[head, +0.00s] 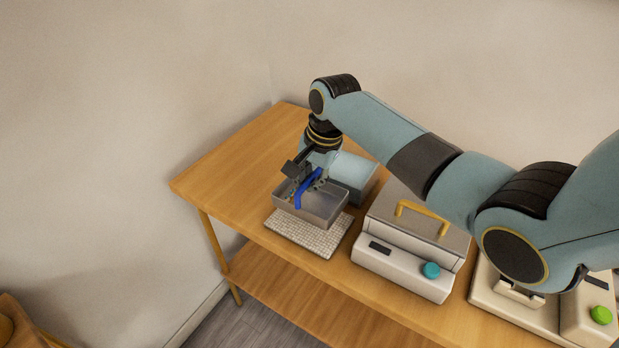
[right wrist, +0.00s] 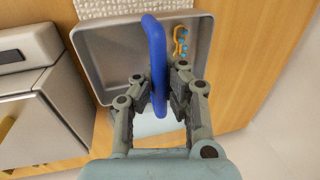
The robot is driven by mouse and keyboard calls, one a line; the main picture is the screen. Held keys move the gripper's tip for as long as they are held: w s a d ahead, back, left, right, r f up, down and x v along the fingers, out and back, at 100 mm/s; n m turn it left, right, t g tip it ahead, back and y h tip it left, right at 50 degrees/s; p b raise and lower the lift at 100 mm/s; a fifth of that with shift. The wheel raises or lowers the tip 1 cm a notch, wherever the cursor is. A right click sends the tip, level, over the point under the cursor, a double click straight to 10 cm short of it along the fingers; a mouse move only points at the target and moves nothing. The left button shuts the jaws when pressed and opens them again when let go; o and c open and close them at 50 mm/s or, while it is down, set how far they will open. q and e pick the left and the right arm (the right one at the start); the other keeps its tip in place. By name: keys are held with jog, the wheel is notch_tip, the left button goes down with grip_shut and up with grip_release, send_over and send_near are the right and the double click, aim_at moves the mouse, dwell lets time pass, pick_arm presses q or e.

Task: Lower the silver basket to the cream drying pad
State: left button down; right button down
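The silver basket (head: 318,209) is an open grey metal tray with a blue handle (head: 306,190). My right gripper (head: 312,180) is shut on that handle, and its fingers sit on both sides of it in the right wrist view (right wrist: 163,85). The basket (right wrist: 104,68) holds a small orange charm with turquoise beads (right wrist: 180,42). The cream drying pad (head: 318,239) lies on the table, partly covered by the basket in the head view. It shows past the basket's far edge in the right wrist view (right wrist: 115,7). The exact gap between them is unclear. My left gripper is not in view.
A light blue box (head: 356,172) stands behind the basket. A white machine with a yellow handle (head: 424,218) and teal knob (head: 431,270) stands right of the pad. Another machine with a green knob (head: 600,315) is farther right. The wooden table (head: 228,173) is clear at left.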

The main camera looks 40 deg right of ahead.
aim_at(309, 202)
jog(key=shift+s+b+x, duration=0.2)
jog(key=shift+b+x, duration=0.25)
jog(key=shift+x, duration=0.5)
jog(key=shift+s+b+x, duration=0.2)
jog(key=shift+b+x, duration=0.25)
jog(key=shift+x, duration=0.55)
jog(key=shift+d+f, duration=0.1)
jog(key=shift+f, duration=0.15)
jog(key=shift+b+x, duration=0.45)
jog(key=shift+x, duration=0.35)
jog(key=shift+s+d+r, duration=0.1)
jog(key=shift+s, duration=0.05)
jog(key=shift+r+p, duration=0.15)
jog(key=shift+p, duration=0.4)
jog(key=c, duration=2)
grip_release()
jog(key=shift+f, duration=0.3)
jog(key=shift+c, duration=0.2)
